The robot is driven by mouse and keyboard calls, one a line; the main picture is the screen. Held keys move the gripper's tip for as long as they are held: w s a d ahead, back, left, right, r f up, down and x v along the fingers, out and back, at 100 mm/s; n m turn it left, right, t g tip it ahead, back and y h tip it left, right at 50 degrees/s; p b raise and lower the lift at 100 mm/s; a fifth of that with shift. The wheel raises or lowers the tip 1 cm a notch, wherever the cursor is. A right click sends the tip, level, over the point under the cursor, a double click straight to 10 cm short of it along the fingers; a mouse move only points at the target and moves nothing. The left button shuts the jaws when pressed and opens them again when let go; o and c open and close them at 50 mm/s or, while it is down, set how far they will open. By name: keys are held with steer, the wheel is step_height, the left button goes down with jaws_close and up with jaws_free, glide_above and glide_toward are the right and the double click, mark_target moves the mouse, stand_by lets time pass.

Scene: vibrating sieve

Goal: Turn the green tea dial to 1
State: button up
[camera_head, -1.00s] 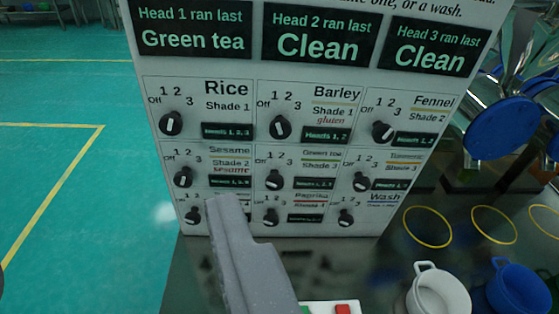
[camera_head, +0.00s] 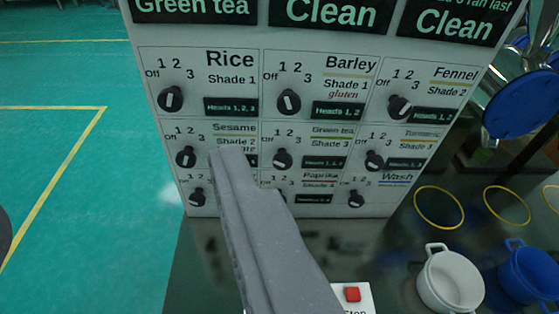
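The green tea dial (camera_head: 282,159) is a small black knob with a white mark, in the middle of the panel's second row. Its label reads "Green tea, Shade 3", with Off, 1, 2 and 3 around it. The mark is too small to read its setting surely. My grey gripper (camera_head: 236,158) reaches up from the bottom, with no gap visible between its fingers. Its tip shows left of the green tea dial, over part of the Sesame label. I cannot tell how far it is from the panel. It hides part of the bottom row.
The Sesame dial (camera_head: 186,157), Barley dial (camera_head: 289,102) and Turmeric dial (camera_head: 374,161) surround the green tea dial on the white panel (camera_head: 150,75). A red button (camera_head: 352,294) is below. A white cup (camera_head: 449,278) and a blue cup (camera_head: 527,270) stand at right.

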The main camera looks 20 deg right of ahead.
steer(key=w+d+f, duration=0.3)
steer(key=w+f, duration=0.7)
steer(key=f, duration=0.1)
steer(key=m+t+h+b, duration=0.2)
steer(key=m+h, duration=0.1)
steer(key=h, duration=0.3)
glide_toward(283, 164)
steer(key=b+x, duration=0.2)
steer(key=x, duration=0.6)
steer(key=shift+w, duration=0.2)
steer(key=c, duration=1)
